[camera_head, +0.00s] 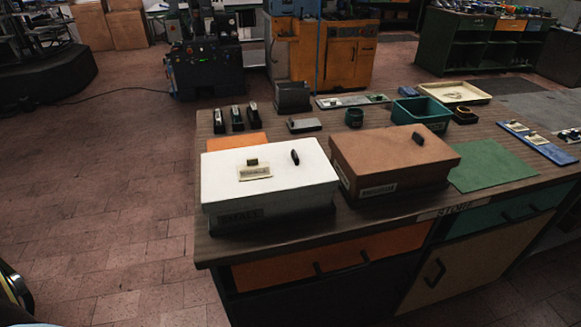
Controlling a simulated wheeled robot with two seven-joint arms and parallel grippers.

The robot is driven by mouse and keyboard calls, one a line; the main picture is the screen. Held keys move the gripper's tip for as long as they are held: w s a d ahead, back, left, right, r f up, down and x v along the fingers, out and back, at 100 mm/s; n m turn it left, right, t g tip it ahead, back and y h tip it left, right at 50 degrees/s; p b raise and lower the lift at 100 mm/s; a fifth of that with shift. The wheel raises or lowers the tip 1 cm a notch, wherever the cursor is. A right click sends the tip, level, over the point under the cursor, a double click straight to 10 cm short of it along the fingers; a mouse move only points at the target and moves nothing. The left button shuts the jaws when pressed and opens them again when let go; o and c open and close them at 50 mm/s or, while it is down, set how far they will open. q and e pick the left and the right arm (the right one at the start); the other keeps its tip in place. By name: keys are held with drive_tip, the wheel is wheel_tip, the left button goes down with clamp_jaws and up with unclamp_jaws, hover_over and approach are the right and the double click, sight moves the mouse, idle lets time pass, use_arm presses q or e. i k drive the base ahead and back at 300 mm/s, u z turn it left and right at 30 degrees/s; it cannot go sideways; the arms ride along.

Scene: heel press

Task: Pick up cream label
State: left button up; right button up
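A cream label (256,174) with dark print lies on top of the white box (300,187), with a small dark block (252,162) at its back edge. A separate dark oval piece (295,157) stands on the same box, right of the label. Other small cream pieces show on the blue strips (545,148) at the right of the table. Neither of my grippers can be made out. A dark rounded shape with a yellow edge at the lower left may be part of my arm.
A brown box (394,153) stands right of the white one, with a green mat (492,166) beyond it. A teal bin (421,112), a cream tray (463,93) and several small tools stand behind. Orange drawers (330,257) are below. Floor at left is clear.

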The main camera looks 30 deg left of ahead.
sight(254, 169)
drive_tip(key=z, duration=2.65)
drive_tip(key=k, duration=2.25)
drive_tip(key=u, duration=1.45)
drive_tip(key=i, duration=0.15)
drive_tip(key=z, duration=0.2)
